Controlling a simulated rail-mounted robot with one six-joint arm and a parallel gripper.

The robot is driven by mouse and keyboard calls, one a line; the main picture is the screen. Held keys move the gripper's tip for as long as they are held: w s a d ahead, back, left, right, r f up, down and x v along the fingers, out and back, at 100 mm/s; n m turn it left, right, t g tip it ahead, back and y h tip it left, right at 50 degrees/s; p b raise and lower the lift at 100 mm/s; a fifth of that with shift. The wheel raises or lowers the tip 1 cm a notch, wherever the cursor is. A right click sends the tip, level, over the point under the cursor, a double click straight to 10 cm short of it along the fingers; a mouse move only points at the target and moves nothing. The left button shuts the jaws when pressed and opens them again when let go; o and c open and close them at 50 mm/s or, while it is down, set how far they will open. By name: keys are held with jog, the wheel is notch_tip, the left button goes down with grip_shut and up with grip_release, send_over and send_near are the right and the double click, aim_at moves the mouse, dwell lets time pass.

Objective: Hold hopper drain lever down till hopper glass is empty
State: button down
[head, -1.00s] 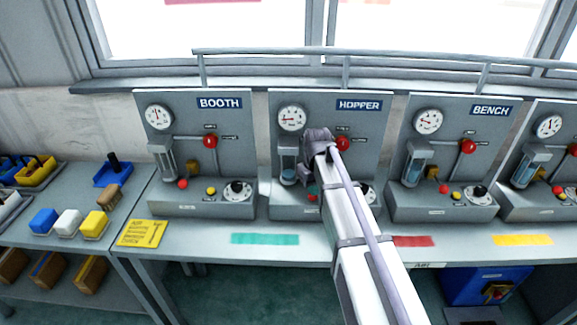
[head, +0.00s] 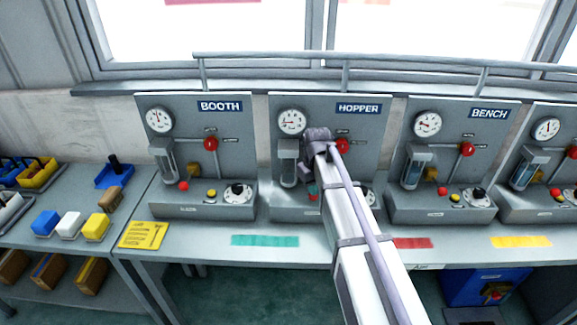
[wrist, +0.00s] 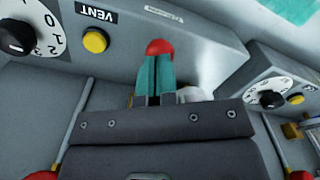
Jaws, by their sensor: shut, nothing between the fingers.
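The hopper station (head: 365,130) stands at the middle of the head view, with its gauge at top left and its glass (head: 289,168) below. The glass looks plain grey, with no blue liquid that I can make out. In the wrist view the drain lever's red knob (wrist: 159,47) lies right at the tips of my gripper (wrist: 155,64). The teal fingers are shut with nothing between them and appear to touch the knob. My arm hides part of the hopper's base in the head view, and the lever's shaft is hidden.
The yellow vent button (wrist: 95,41) and a dial (wrist: 18,38) sit beside the lever. The booth station (head: 215,130) is to the left, the bench station (head: 455,140) to the right. A railing (head: 400,58) runs above. A yellow card (head: 143,235) lies on the counter.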

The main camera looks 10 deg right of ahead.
notch_tip(320, 180, up, 6)
jog(key=p, duration=0.5)
jog(key=shift+f, duration=0.1)
jog(key=s+a+r+p, duration=0.1)
jog(key=s+r+p, duration=0.2)
jog(key=s, duration=0.6)
jog(key=shift+s+a, duration=0.3)
jog(key=shift+s, duration=0.1)
jog(key=s+d+m, duration=0.1)
jog(key=s+m, duration=0.3)
jog(key=s, duration=0.7)
jog(key=shift+d, duration=0.35)
